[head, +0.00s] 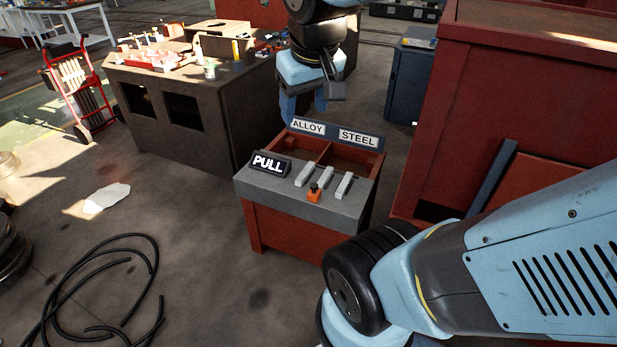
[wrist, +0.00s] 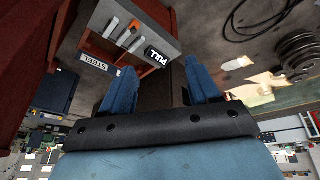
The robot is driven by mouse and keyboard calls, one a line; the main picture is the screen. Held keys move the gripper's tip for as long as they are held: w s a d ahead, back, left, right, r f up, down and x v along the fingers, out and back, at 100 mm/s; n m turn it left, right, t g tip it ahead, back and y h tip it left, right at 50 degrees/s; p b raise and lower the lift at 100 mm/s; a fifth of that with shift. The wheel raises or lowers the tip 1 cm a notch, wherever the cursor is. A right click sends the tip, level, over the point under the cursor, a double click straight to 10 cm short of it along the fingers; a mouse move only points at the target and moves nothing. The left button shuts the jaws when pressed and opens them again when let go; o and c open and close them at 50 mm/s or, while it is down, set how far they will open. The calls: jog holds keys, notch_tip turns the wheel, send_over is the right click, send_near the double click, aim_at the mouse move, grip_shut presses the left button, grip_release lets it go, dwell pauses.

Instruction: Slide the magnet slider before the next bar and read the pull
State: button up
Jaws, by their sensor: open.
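The magnet slider (head: 314,194), orange with a dark knob, sits on the grey top of the red bench at the near end of the middle bar (head: 325,177). The left bar (head: 301,176) and right bar (head: 343,185) lie beside it, all pale grey. A black block (head: 268,164) reads PULL; no number is legible on it. The slider shows small in the wrist view (wrist: 125,38), near the PULL block (wrist: 155,56). My gripper (head: 304,106) is open and empty beyond the bench's far edge, apart from the slider; its blue fingers also show in the wrist view (wrist: 161,82).
Behind the bars are two compartments, labelled ALLOY (head: 308,127) and STEEL (head: 357,138). A large red cabinet (head: 520,85) stands close on the right. A brown workbench (head: 195,105) is at the back left. Black hoses (head: 115,262) lie on the floor at left.

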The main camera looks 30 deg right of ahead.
jog(key=w+d+f+n+g+h, duration=0.3)
jog(key=w+f+n+h, duration=0.15)
jog(key=w+f, duration=0.65)
jog(key=w+d+f+n+g+h, duration=0.4)
jog(key=w+f, duration=0.4)
jog(key=f, duration=0.5)
jog(key=n+t+h, duration=0.7)
jog(key=n+t, duration=0.3)
jog(key=n, duration=0.4)
send_near(317, 184)
jog(key=x, duration=0.7)
jog(key=f+x, duration=0.1)
jog(key=x, duration=0.3)
jog(key=shift+w+a, duration=0.2)
jog(key=shift+w, duration=0.1)
jog(key=shift+c, duration=0.2)
grip_shut()
